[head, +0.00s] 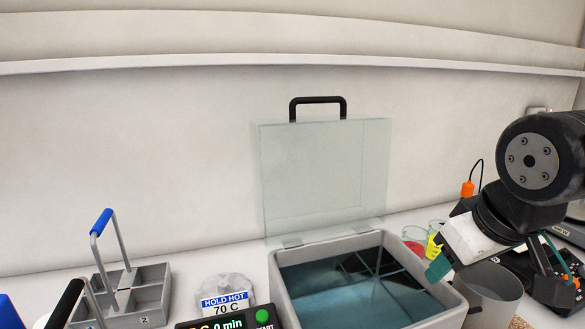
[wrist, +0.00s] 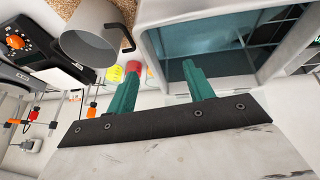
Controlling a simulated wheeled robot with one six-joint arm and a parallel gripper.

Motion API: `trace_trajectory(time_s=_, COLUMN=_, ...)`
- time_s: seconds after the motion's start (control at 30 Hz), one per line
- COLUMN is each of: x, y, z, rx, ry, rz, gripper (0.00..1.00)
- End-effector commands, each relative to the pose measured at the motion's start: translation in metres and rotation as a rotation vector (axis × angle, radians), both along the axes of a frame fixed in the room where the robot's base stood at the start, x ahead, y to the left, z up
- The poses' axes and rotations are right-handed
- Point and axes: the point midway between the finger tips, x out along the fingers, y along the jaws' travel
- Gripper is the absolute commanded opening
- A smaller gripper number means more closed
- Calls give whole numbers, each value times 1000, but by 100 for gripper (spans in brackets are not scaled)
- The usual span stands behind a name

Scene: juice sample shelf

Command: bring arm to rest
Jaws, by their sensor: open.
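My gripper (head: 438,270) is at the right in the head view, on my black arm, above the right rim of the water bath. In the wrist view my gripper (wrist: 162,88) shows two green fingers standing apart with nothing between them. The water bath (head: 459,312) is a light grey box with dark teal water, and its clear lid (head: 325,175) stands open with a black handle on top. The bath (wrist: 150,55) also shows in the wrist view, at the upper right.
A grey pot (head: 492,285) stands right of the bath, close to my gripper. Red and yellow cups (head: 414,238) stand behind it. A grey rack (head: 150,290) with a blue handle and a HOLD HOT 70 C sign (head: 226,303) are at left. A timer (head: 230,321) reads 0 min.

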Motion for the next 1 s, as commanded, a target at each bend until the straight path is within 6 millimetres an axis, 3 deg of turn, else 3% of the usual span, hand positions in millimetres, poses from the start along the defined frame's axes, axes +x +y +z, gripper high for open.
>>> trace_trajectory(time_s=0.2, x=-10, y=-35, z=4, rx=116, ry=-50, rz=-276, gripper=52)
trace_trajectory(time_s=0.4, x=-58, y=-34, z=-29, rx=85, ry=182, rz=-290, gripper=52)
trace_trajectory(time_s=0.6, x=-87, y=-35, z=-42, rx=64, ry=316, rz=-294, gripper=52)
trace_trajectory(time_s=1.0, x=-90, y=-35, z=-43, rx=61, ry=327, rz=-293, gripper=52)
